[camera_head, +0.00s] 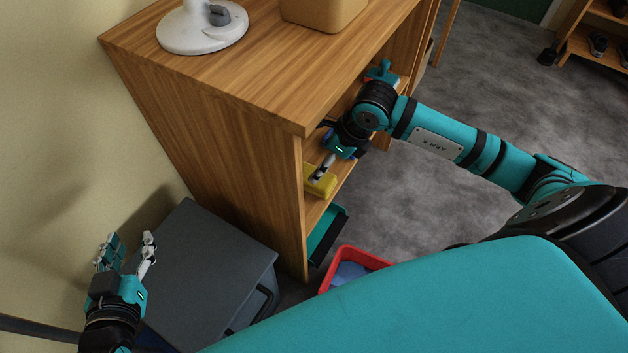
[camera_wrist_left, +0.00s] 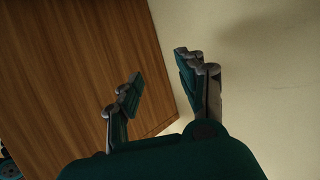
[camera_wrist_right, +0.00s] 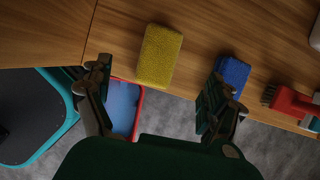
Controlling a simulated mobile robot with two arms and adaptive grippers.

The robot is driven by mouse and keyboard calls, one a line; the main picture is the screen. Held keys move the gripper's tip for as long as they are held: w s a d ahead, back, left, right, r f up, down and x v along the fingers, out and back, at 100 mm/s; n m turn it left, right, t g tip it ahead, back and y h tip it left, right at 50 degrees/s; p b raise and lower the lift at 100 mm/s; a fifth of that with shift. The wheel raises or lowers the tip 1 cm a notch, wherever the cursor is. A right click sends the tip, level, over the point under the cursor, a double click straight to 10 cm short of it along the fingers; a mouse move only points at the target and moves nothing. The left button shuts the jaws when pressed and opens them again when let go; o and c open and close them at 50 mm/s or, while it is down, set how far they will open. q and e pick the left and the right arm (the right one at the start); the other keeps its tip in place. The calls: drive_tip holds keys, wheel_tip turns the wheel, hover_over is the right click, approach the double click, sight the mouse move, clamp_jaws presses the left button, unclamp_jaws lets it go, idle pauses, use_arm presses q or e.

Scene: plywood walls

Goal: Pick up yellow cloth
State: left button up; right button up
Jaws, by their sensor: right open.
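A yellow, rough-surfaced block (camera_wrist_right: 159,56), more like a sponge than a cloth, lies on a wooden shelf (camera_wrist_right: 200,60) in the right wrist view. In the head view the yellow block (camera_head: 319,184) shows near the shelf's edge, partly behind my right gripper (camera_head: 326,164). My right gripper (camera_wrist_right: 160,78) is open, its fingers on either side of the yellow block with a gap to each; it holds nothing. My left gripper (camera_head: 127,250) is open and empty, away at the lower left, near the wall.
A blue sponge (camera_wrist_right: 232,74) and a red brush (camera_wrist_right: 290,102) lie on the shelf right of the yellow block. A red bin (camera_head: 348,254) with blue contents stands below. The shelf unit's side panel (camera_head: 200,130) and a grey box (camera_head: 200,270) stand between my grippers.

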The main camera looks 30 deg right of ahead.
sight(323, 188)
drive_tip(key=b+x, duration=0.1)
drive_tip(key=x, duration=0.4)
drive_tip(key=shift+f, duration=0.1)
drive_tip(key=b+x, duration=0.2)
drive_tip(key=x, duration=0.2)
drive_tip(key=shift+f, duration=0.25)
use_arm(q)
wheel_tip(323, 188, up, 14)
drive_tip(key=d+t+h, duration=0.2)
drive_tip(key=t+h, duration=0.1)
drive_tip(key=t, duration=0.6)
drive_tip(key=shift+w, duration=0.15)
use_arm(e)
drive_tip(key=shift+w+f, duration=0.1)
use_arm(q)
drive_tip(key=shift+s+r+t+h, duration=0.3)
drive_tip(key=shift+s+r+t, duration=0.05)
drive_tip(key=shift+r+t, duration=0.3)
use_arm(e)
drive_tip(key=shift+f, duration=0.25)
drive_tip(key=shift+c, duration=0.5)
drive_tip(key=shift+a, duration=0.1)
drive_tip(key=c, duration=1.1)
